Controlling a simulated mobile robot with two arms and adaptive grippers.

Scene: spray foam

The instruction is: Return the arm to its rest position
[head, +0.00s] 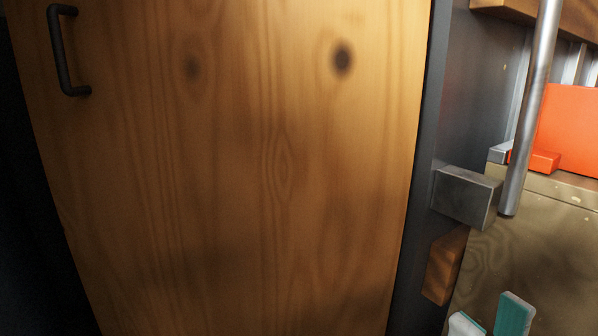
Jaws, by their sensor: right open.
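Only the tips of my right gripper (490,319) show, at the bottom right edge of the head view. Its two fingers, pale with teal pads, stand apart with a gap between them, so it is open. Nothing shows between the fingertips. The rest of the gripper and its arm are below the frame. My left gripper and left arm are not in view.
A large wooden door (240,180) with a black handle (68,50) fills the left and middle. A grey metal block (466,196) and a metal rod (530,110) stand to its right. An orange object (568,128) sits on a brown surface behind the rod.

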